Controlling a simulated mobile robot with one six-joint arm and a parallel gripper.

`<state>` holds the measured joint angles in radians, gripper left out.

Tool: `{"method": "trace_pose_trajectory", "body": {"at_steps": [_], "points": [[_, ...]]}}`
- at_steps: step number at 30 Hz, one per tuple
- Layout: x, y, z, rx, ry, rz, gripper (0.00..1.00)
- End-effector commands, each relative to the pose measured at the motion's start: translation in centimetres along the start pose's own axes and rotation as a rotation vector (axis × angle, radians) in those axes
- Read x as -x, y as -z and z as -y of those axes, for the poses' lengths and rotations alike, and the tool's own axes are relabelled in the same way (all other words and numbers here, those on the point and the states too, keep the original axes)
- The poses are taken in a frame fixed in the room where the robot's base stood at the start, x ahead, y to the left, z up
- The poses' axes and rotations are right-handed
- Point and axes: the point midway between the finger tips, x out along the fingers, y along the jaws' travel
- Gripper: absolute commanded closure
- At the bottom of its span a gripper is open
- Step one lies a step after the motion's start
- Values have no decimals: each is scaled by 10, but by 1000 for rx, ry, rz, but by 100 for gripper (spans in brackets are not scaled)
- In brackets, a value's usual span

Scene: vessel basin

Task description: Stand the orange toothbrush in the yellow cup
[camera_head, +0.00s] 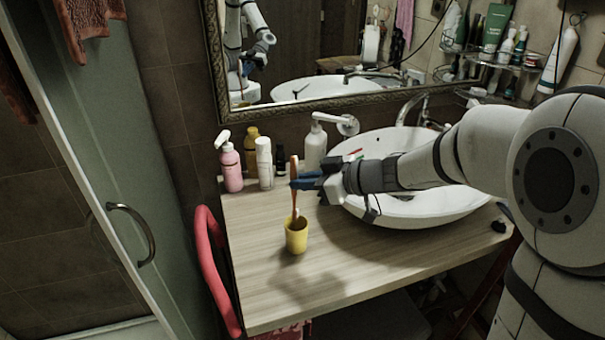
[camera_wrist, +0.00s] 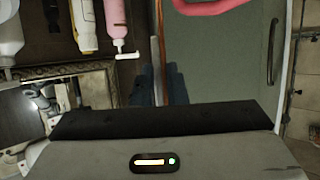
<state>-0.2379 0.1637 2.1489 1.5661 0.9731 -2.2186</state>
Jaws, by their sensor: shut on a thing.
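The orange toothbrush (camera_head: 294,176) is upright in the head view, slightly tilted. My gripper (camera_head: 304,181) is shut on its upper part from the right. The toothbrush's lower end is at the mouth of the yellow cup (camera_head: 296,238), which stands upright on the wooden counter. The lower end seems to be inside the cup, though the rim hides exactly how deep. In the wrist view the toothbrush (camera_wrist: 161,45) shows as a thin orange strip by the blue fingertips (camera_wrist: 162,85). The cup cannot be made out in the wrist view.
A pink pump bottle (camera_head: 231,167), a white bottle (camera_head: 264,163) and other bottles stand at the back of the wooden counter (camera_head: 370,255). A white basin (camera_head: 440,205) is below my arm. A red chair (camera_head: 212,265) is at the left edge. The front counter is clear.

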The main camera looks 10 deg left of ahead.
Motion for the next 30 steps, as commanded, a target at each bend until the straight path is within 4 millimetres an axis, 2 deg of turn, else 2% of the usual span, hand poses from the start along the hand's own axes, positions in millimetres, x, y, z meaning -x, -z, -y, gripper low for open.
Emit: {"method": "trace_pose_trajectory", "body": {"at_steps": [1, 30], "points": [[-2, -6, 0, 3, -2, -2, 100], [-20, -50, -1, 3, -3, -1, 100]]}}
